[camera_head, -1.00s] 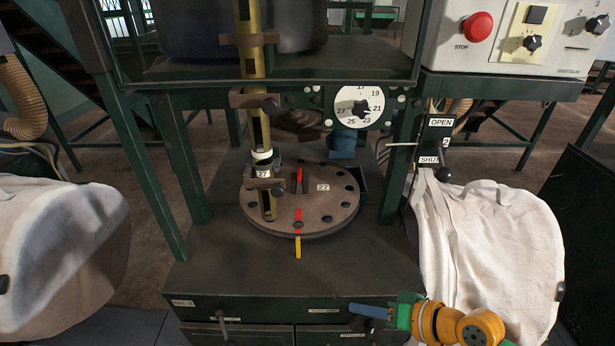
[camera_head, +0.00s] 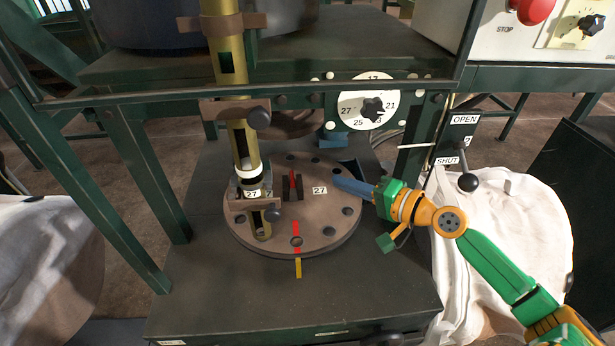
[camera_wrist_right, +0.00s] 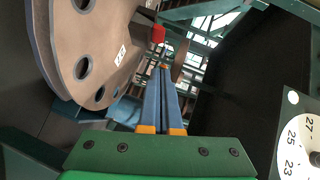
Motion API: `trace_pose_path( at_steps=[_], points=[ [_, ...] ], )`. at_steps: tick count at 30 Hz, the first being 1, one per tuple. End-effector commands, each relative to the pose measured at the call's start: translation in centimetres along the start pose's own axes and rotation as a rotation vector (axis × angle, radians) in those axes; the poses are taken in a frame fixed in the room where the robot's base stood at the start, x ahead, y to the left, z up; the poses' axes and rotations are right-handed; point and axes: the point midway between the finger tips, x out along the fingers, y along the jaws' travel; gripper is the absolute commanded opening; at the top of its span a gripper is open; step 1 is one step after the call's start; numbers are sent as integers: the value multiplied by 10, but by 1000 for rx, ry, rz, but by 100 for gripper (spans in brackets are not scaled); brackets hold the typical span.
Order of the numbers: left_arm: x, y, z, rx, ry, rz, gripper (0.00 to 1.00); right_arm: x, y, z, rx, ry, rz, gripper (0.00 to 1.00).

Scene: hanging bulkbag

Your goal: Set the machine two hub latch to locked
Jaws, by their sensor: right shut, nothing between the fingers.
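The brown round plate (camera_head: 330,226) with holes and a 27 label lies flat on the dark green machine top. At its middle stands the hub latch (camera_head: 292,186), a small dark upright block with a red part; its exact setting is unclear. In the right wrist view the plate (camera_wrist_right: 100,45) is at the upper left, with a red piece (camera_wrist_right: 157,34) beyond my fingertips. My right gripper (camera_head: 339,181) is shut and empty, its blue fingers over the plate's right side and pointing left at the hub. The closed fingers also show in the wrist view (camera_wrist_right: 163,75). My left gripper is out of view.
A brass tube (camera_head: 240,130) stands over the plate's left side. A numbered dial (camera_head: 362,108) is behind the plate. A lever with a black knob (camera_head: 467,182), by OPEN and SHUT labels, is at the right. White bags (camera_head: 520,215) hang on both sides.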

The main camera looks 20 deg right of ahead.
Motion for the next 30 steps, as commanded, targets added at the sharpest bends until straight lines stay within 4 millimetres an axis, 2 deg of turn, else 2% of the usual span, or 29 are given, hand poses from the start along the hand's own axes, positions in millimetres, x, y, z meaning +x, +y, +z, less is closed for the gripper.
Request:
trace_pose_path(
  at_steps=[1,6,12,18,30],
  points=[
    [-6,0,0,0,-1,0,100,10,-5,-2,2,4,-6,0],
    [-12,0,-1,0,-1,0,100,47,-3,-1,2,2,-3,0],
    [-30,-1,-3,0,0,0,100,70,-4,20,2,-2,1,0],
    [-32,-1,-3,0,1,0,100,78,-1,29,-2,-1,0,0],
    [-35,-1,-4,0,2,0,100,79,-2,30,0,5,2,0]
  ],
)
